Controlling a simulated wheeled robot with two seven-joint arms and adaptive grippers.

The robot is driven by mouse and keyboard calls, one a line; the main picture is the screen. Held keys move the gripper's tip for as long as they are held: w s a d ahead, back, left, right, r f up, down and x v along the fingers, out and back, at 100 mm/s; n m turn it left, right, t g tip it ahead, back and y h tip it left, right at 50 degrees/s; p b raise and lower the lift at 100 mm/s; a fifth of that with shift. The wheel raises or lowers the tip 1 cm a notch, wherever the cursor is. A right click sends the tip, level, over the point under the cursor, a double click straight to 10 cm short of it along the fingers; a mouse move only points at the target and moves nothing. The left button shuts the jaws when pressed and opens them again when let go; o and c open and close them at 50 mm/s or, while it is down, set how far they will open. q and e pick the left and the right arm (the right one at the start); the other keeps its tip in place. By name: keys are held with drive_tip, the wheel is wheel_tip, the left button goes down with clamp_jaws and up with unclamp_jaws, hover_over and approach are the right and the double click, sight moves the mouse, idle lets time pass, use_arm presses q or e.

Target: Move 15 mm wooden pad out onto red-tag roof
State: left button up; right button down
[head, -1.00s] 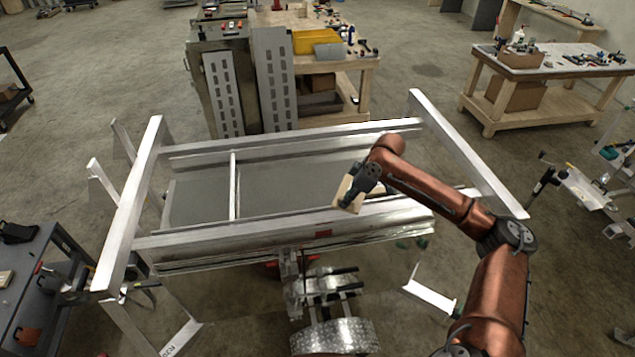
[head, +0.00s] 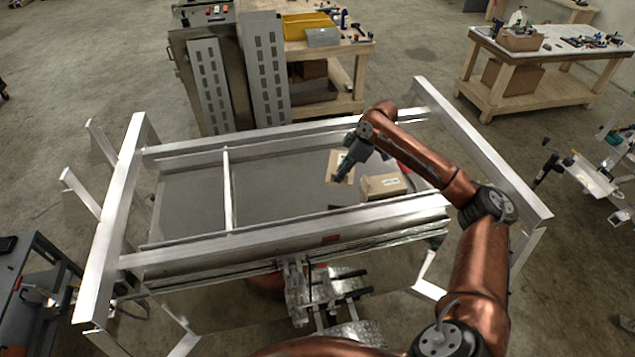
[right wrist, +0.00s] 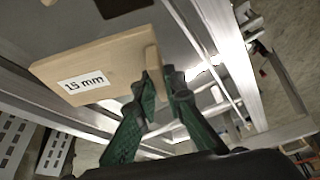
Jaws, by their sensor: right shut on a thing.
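My right gripper (head: 345,172) is shut on the wooden pad (head: 340,164), a pale flat block. In the head view the pad appears over the grey panel inside the aluminium frame; its height above it is hard to tell. In the right wrist view, the pad (right wrist: 105,68) shows a white "15 mm" label and the green fingers (right wrist: 160,82) pinch its edge. A small red tag (head: 330,239) is on the near aluminium rail. Another red patch (head: 404,168) shows beside my forearm, partly hidden. My left gripper is out of view.
A thin crossbar (head: 228,190) and raised end beams (head: 120,215) border the grey panel. The panel (head: 280,185) between crossbar and pad is clear. Workbenches stand behind.

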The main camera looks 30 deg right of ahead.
sight(341, 185)
drive_tip(key=f+b, duration=0.4)
drive_tip(key=shift+w+f, duration=0.2)
drive_tip(key=shift+f, duration=0.05)
drive_tip(key=shift+f+b, duration=0.6)
drive_tip(key=shift+f, duration=0.1)
drive_tip(key=shift+s+f, duration=0.1)
drive_tip(key=shift+f, duration=0.45)
wheel_tip(341, 185, down, 9)
drive_tip(key=shift+d+r+p, duration=0.1)
drive_tip(key=shift+p, duration=0.9)
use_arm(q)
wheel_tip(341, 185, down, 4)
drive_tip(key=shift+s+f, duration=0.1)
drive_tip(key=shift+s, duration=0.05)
